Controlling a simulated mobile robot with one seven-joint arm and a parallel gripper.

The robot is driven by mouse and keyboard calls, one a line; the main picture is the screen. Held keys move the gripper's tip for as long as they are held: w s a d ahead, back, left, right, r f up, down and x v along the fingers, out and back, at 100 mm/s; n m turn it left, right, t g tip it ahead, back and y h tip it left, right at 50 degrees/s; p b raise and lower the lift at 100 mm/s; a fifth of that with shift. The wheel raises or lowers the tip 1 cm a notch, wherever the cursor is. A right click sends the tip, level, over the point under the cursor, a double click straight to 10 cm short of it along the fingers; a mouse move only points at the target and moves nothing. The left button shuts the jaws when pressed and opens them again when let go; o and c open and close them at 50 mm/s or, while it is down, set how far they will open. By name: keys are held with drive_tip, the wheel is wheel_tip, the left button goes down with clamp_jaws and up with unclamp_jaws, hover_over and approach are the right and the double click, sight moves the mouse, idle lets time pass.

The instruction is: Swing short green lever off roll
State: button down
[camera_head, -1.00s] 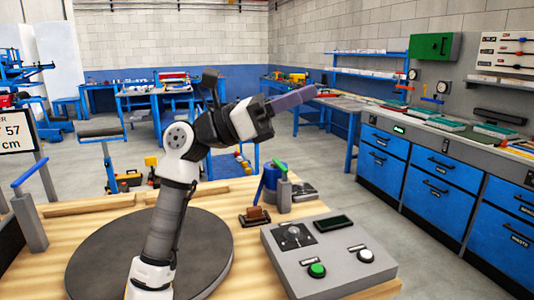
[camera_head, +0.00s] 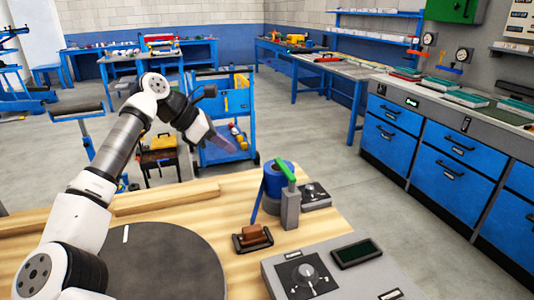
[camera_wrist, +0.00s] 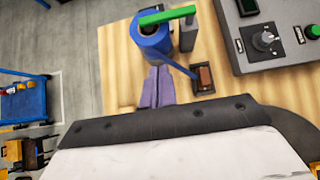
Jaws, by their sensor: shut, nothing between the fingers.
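The short green lever (camera_head: 285,171) sits on top of a grey post (camera_head: 290,208) and reaches over the top of the blue roll (camera_head: 272,184). In the wrist view the green lever (camera_wrist: 168,15) crosses the roll's upper end, and the blue roll (camera_wrist: 150,46) stands upright beside the post. My gripper (camera_head: 228,150) is shut and empty, its purple fingers pointing down and right, left of the roll in the head view. In the wrist view my gripper's fingers (camera_wrist: 157,80) appear just below the roll; the height gap cannot be told.
A reddish-brown block (camera_head: 251,233) lies in a dark holder in front of the roll. A dark round plate (camera_head: 160,265) and wooden strip (camera_head: 165,203) lie left.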

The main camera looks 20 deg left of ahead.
sight(285, 174)
drive_tip(key=shift+s, duration=0.15)
drive_tip(key=w+d+r+p+x, duration=0.1)
drive_tip(key=p+x, duration=0.3)
drive_tip(key=x, duration=0.9)
drive_tip(key=shift+d+r, duration=0.35)
drive_tip(key=shift+r, duration=0.25)
drive_tip(key=shift+w, duration=0.1)
